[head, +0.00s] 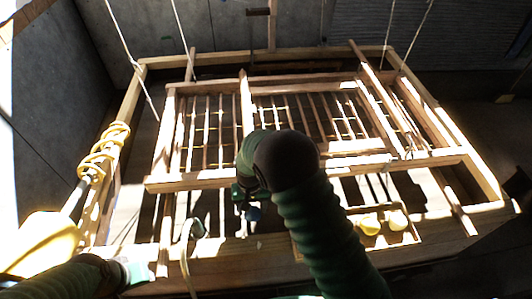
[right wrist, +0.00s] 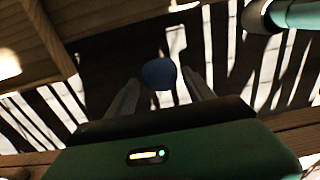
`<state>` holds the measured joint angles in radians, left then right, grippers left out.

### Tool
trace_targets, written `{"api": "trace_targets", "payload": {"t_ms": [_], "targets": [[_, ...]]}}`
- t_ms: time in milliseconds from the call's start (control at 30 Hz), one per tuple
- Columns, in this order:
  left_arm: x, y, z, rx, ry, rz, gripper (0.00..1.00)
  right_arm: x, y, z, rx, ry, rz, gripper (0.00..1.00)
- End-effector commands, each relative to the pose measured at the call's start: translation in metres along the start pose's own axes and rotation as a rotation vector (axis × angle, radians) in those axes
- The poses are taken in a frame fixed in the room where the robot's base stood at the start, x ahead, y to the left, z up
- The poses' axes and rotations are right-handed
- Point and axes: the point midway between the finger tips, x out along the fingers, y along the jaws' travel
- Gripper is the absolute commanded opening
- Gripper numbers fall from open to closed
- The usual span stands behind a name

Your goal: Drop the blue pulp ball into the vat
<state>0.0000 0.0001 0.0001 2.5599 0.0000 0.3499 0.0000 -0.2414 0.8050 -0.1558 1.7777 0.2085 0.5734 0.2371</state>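The blue pulp ball (head: 254,213) shows below my right gripper (head: 245,204) in the head view, small and partly shaded. In the right wrist view the blue ball (right wrist: 159,74) lies between the tips of the two pale fingers of my right gripper (right wrist: 160,75). A narrow gap shows on each side of it, so the fingers look open around or just above it. The ball's support is not visible. My left gripper (head: 136,271) is at the lower left, and its fingers are not clear. I cannot clearly tell the vat apart from the slatted wooden framework (head: 205,180).
The wooden frame hangs on ropes (head: 130,45), with bars and gaps across the middle. A wooden tray (head: 415,238) at the lower right holds yellow lumps (head: 397,220). A yellow coil (head: 102,150) wraps the left beam. A curved pale handle (head: 187,235) stands left of my right gripper.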

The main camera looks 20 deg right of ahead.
Motion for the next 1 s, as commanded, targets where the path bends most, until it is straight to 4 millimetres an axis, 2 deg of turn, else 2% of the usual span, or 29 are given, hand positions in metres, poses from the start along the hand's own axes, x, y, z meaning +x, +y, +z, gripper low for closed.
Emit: {"api": "trace_targets", "payload": {"t_ms": [33, 100, 367, 500, 633, 900, 1000], "targets": [[0.0, 0.0, 0.0, 0.0, 0.0, 0.0, 0.36, 0.0, 0.0, 0.0, 0.0, 0.0, 0.0, 0.69], [0.0, 0.0, 0.0, 0.0, 0.0, 0.0, 0.36, 0.0, 0.0, 0.0, 0.0, -0.001, 0.0, 0.78], [0.0, 0.0, 0.0, 0.0, 0.0, 0.0, 0.36, 0.0, 0.0, 0.0, 0.0, -0.001, 0.0, 0.78], [0.001, 0.0, 0.0, 0.0, 0.0, 0.0, 0.36, -0.009, -0.001, -0.001, 0.0, 0.002, -0.001, 0.78], [0.002, 0.0, 0.001, 0.0, 0.0, 0.0, 0.36, -0.038, -0.001, -0.002, -0.001, 0.004, -0.002, 0.78], [0.004, 0.0, 0.001, 0.0, 0.0, 0.0, 0.36, -0.118, -0.002, -0.003, 0.0, 0.004, -0.002, 0.78], [0.004, 0.0, 0.001, 0.0, 0.0, 0.0, 0.36, -0.141, -0.001, -0.003, -0.001, 0.003, -0.001, 0.78]]}}
